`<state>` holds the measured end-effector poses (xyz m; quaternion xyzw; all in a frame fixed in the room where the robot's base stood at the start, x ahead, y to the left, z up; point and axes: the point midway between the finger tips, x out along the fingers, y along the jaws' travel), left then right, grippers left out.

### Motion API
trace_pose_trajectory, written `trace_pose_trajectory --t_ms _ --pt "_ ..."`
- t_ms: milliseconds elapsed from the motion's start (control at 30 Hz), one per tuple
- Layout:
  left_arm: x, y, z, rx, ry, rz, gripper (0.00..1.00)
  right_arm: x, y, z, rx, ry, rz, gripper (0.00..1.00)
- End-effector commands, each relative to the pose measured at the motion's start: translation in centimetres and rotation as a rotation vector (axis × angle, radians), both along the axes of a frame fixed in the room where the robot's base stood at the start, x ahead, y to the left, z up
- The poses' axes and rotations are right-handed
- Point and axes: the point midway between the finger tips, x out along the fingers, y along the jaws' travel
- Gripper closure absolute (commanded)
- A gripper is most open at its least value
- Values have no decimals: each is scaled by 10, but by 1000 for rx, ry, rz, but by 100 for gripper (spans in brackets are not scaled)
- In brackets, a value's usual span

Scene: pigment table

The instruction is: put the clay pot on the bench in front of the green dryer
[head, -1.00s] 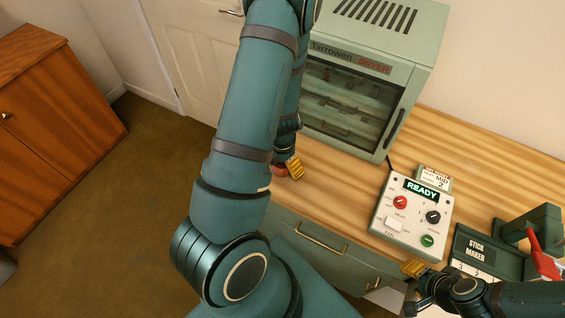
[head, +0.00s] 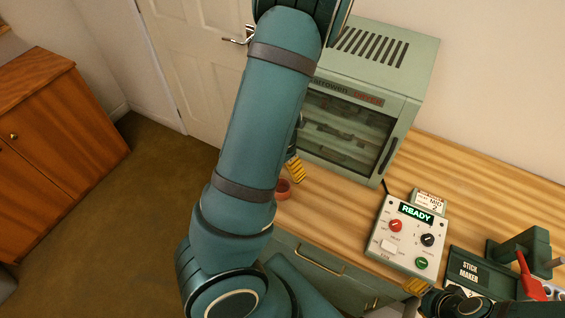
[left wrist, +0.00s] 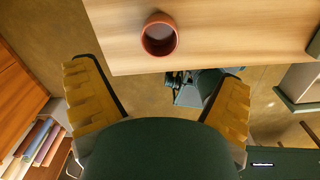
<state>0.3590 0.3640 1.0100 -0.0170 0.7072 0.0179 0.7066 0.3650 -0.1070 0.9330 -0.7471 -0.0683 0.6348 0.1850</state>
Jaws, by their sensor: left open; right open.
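The small reddish-brown clay pot (head: 283,189) stands upright on the wooden bench (head: 480,165), near its front edge and in front of the green dryer's (head: 397,68) left part. In the left wrist view the pot (left wrist: 160,36) shows from above, its round opening facing the camera. My left gripper (head: 296,170) is open and empty, just above and beside the pot in the head view. In the left wrist view the pot lies beyond its spread yellow fingers (left wrist: 158,85), apart from them. My right gripper (head: 415,287) is at the bench's front edge; its fingers are partly cut off.
A control box (head: 407,237) with a lit READY display stands right of the dryer. A stick maker (head: 475,275) with a red lever is further right. A drawer (head: 310,265) is under the bench. The bench behind the control box is clear.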

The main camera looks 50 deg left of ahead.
Motion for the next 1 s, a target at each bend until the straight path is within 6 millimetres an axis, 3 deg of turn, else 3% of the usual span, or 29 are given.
trace_pose_trajectory --t_ms 300,433,667,1000 --pt "-1 -2 3 -1 3 -21 5 0 0 0 0 0 0 53" --pt "-2 -13 -9 3 19 -211 5 0 0 0 0 0 0 53" --pt "-4 -63 -49 -13 29 -1012 5 0 0 0 0 0 0 53" --pt "-1 -175 -85 8 -209 -2269 5 0 0 0 0 0 0 53"
